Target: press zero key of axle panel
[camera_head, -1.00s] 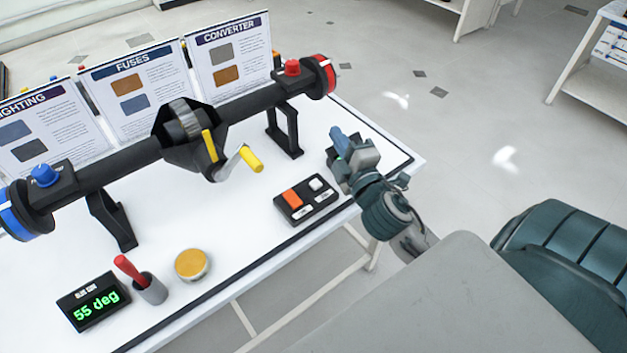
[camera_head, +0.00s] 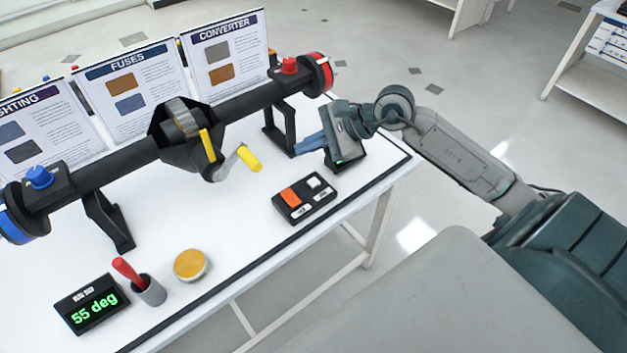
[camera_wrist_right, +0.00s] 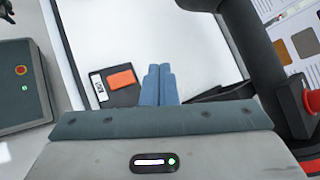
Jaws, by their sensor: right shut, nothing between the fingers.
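The axle panel (camera_head: 293,213) is a small black box near the table's front right edge, with an orange key (camera_head: 290,198), a white key (camera_head: 314,183) and small white labels too small to read. My right gripper (camera_head: 302,145), with blue fingers, is shut and empty. It is apart from the panel, above the table behind it, pointing left. In the right wrist view its closed fingers (camera_wrist_right: 158,82) appear beside the panel (camera_wrist_right: 124,98) and its orange key (camera_wrist_right: 121,79); the white key is not visible there. My left gripper is not in view.
The black axle (camera_head: 110,173) with yellow crank handle (camera_head: 249,158) spans the table behind. A display (camera_head: 92,303) reads 55 deg. A red-handled tool in a grey cup (camera_head: 150,291) and a yellow round button (camera_head: 190,265) stand front left. A black object lies partly hidden under my gripper.

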